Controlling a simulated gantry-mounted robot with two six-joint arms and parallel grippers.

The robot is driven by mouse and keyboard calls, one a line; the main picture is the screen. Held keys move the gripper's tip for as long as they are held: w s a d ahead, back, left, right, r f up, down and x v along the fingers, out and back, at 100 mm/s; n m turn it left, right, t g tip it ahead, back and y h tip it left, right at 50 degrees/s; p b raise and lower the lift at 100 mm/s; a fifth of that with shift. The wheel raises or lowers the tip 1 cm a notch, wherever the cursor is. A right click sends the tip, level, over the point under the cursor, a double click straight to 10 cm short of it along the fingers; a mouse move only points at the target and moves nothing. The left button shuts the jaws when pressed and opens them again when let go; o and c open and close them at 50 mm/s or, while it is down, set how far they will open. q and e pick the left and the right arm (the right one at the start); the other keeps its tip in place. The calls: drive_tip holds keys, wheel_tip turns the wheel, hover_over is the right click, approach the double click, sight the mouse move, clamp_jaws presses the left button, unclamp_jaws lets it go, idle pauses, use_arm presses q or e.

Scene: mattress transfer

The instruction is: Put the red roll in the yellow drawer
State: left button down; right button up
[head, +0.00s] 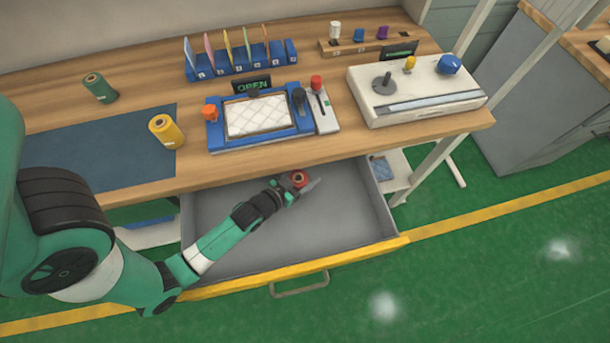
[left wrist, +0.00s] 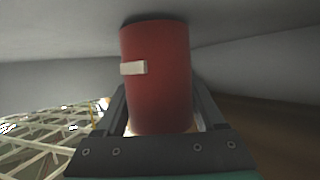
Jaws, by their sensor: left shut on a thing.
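The red roll (head: 299,178) is held in my left gripper (head: 297,184), inside or just above the open yellow-fronted drawer (head: 330,215). In the left wrist view the red roll (left wrist: 157,75) fills the middle, between the dark fingers, with a pale tag on its side. The drawer has a grey inside and a yellow front edge, and it is pulled out below the table. I cannot tell whether the roll touches the drawer floor. My right gripper is not in view.
On the wooden table (head: 180,70) stand a green roll (head: 98,88) and a yellow roll (head: 165,131) by a dark blue mat (head: 90,150). A blue-framed mattress tray (head: 215,142) and a white console (head: 425,112) stand farther right. The drawer's right part is clear.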

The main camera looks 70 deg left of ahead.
use_arm(q)
drive_tip(key=shift+f, duration=0.1)
unclamp_jaws()
drive_tip(key=shift+r, duration=0.25)
drive_tip(key=p+v, duration=0.2)
drive_tip(key=v, duration=0.4)
drive_tip(key=shift+s+d+r, duration=0.15)
drive_tip(key=shift+s, duration=0.2)
drive_tip(key=v, duration=0.4)
drive_tip(key=shift+s+d, duration=0.1)
drive_tip(key=shift+s, duration=0.1)
drive_tip(key=shift+s+d+r, duration=0.1)
drive_tip(key=shift+s+r, duration=0.1)
drive_tip(key=shift+s, duration=0.1)
